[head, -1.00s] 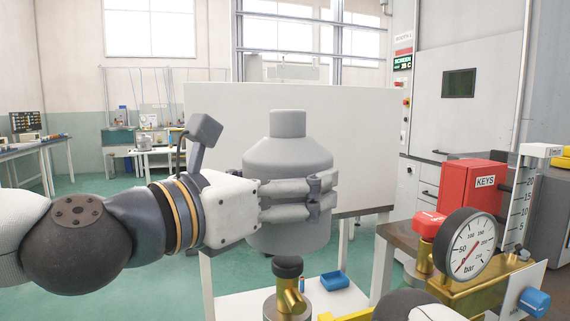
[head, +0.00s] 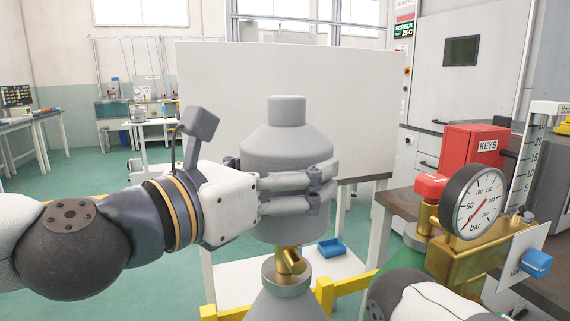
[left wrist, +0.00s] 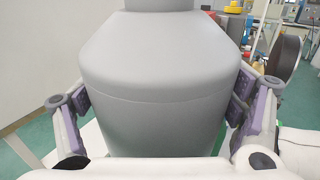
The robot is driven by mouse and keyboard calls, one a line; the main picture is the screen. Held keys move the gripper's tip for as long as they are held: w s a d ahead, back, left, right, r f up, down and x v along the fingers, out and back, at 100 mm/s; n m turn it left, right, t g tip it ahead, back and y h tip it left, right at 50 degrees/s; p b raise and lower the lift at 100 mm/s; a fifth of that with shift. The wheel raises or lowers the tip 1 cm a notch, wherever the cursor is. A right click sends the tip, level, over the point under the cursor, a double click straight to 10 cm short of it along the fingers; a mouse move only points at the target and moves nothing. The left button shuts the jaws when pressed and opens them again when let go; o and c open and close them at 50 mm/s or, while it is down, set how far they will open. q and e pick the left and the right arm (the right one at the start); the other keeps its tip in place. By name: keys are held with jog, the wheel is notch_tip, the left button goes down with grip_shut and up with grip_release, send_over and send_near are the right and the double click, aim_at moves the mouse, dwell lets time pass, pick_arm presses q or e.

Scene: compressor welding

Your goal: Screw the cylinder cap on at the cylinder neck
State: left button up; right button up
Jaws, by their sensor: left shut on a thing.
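The grey cylinder cap (head: 285,147), bell-shaped with a narrow top, is upright in my left gripper (head: 325,188). The gripper is shut around its side. In the left wrist view the cap (left wrist: 165,85) fills the middle between the two fingers. Below it stands the grey gas cylinder (head: 285,305), with a collar at its neck (head: 286,273) and a brass valve (head: 292,260). The cap hangs over the valve and hides its top. The cap's lower rim appears above the collar. Part of my right arm shows at the bottom right; its gripper is not visible.
At the right are a brass regulator with a pressure gauge (head: 475,203), a red KEYS box (head: 474,150) and a brown table (head: 400,198). Yellow bars (head: 345,291) flank the cylinder. A white board (head: 200,110) and a blue tray (head: 331,248) are behind.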

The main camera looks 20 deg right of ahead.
aim_at(285, 223)
pick_arm(q)
jog(key=shift+f+b, duration=1.6)
jog(key=shift+f, duration=1.95)
pick_arm(e)
jog(key=shift+g, duration=0.6)
jog(key=shift+s+f, duration=1.5)
jog(key=shift+f, duration=0.25)
pick_arm(q)
jog(key=shift+f, duration=0.1)
